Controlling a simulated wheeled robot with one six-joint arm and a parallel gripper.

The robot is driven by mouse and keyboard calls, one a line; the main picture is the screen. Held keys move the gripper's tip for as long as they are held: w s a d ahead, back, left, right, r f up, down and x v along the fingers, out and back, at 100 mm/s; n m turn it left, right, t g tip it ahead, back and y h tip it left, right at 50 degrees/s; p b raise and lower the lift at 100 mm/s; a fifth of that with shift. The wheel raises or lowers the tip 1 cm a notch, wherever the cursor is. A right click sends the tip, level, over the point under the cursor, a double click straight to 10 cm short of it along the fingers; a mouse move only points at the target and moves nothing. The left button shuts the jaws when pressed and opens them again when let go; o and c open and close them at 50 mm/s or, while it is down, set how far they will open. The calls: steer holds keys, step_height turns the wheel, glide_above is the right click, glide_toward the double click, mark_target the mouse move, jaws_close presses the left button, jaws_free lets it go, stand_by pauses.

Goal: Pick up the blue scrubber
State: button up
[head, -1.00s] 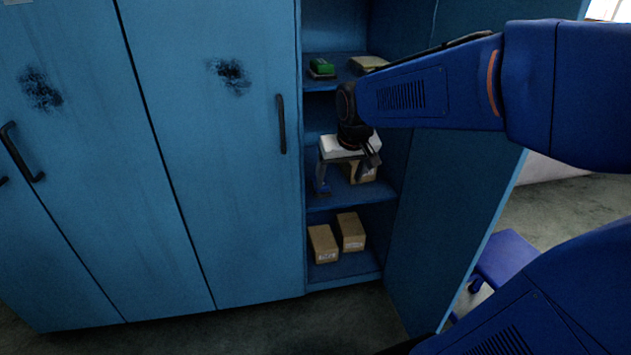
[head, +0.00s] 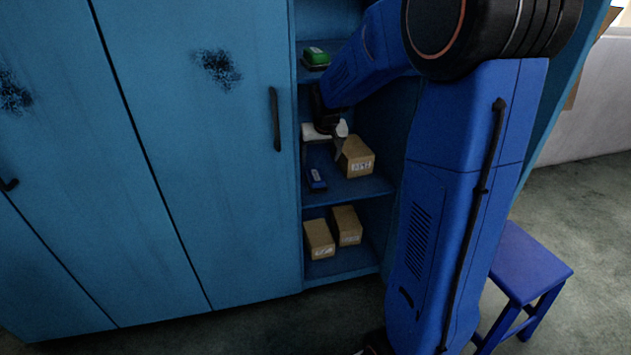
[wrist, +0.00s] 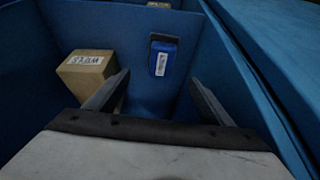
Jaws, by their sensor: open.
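The blue scrubber (head: 317,178) lies on the middle shelf of the open cabinet, left of a cardboard box. It has a dark end and a white label. In the wrist view the scrubber (wrist: 162,58) lies ahead, beyond the gap between the fingers. My gripper (head: 322,153) is inside the cabinet, above the middle shelf and apart from the scrubber. In the wrist view the gripper (wrist: 160,92) has its two fingers spread with nothing between them. The scrubber is fully visible in the wrist view.
A cardboard box (head: 357,157) stands right of the scrubber; in the wrist view the box (wrist: 86,72) is on the left. Two boxes (head: 320,240) (head: 347,225) are on the lower shelf. A green item (head: 316,57) is above. A blue stool (head: 535,262) stands outside.

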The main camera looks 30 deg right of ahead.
mark_target(316, 175)
steer(key=x, duration=1.3)
steer(key=shift+w+a+r, duration=0.1)
steer(key=c, duration=1.2)
